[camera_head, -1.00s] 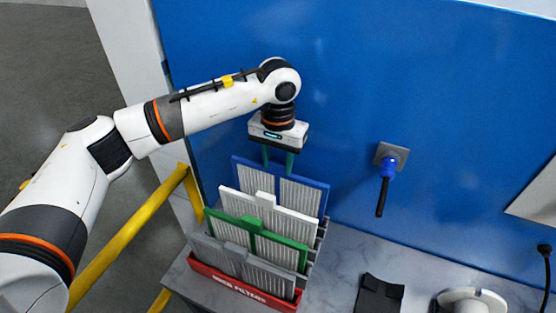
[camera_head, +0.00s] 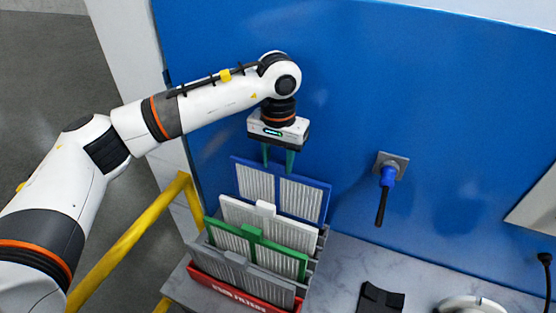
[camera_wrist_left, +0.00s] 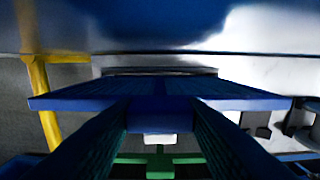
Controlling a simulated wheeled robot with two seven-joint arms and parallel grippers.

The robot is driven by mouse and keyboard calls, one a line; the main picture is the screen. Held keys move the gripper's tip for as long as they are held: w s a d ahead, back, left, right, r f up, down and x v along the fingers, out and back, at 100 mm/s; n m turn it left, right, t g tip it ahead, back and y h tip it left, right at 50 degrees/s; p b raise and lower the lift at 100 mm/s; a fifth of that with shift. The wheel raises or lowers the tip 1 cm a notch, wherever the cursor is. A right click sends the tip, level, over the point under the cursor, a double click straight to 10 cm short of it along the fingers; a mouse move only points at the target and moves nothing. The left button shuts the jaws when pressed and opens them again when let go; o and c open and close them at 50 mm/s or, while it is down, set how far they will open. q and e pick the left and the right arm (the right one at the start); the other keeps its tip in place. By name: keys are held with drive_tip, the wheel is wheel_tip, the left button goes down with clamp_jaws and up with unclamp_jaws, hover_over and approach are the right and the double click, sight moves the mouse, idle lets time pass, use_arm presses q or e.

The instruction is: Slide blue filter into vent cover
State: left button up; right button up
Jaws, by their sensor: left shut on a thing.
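The blue filter (camera_head: 256,182) is a pleated panel in a blue frame at the back of the filter rack. My left gripper (camera_head: 278,163) is above it, pointing down, shut on the top middle of its frame. In the left wrist view the blue filter's top edge (camera_wrist_left: 245,104) runs across between the two fingers. Its lower part is hidden behind the white filter, so I cannot tell if its bottom is clear of the rack. The vent cover cannot be made out for certain; a pale panel edge (camera_head: 535,195) shows at the far right. My right gripper is not in view.
The red-fronted rack (camera_head: 232,290) also holds a white filter (camera_head: 233,211), a green filter (camera_head: 225,238) and a grey filter (camera_head: 220,263). A yellow rail (camera_head: 130,240) stands left. Black pieces (camera_head: 380,297) lie on the counter.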

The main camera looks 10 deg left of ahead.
use_arm(q)
drive_tip(key=shift+r+p, duration=0.65)
drive_tip(key=shift+r, duration=1.35)
idle(0.4)
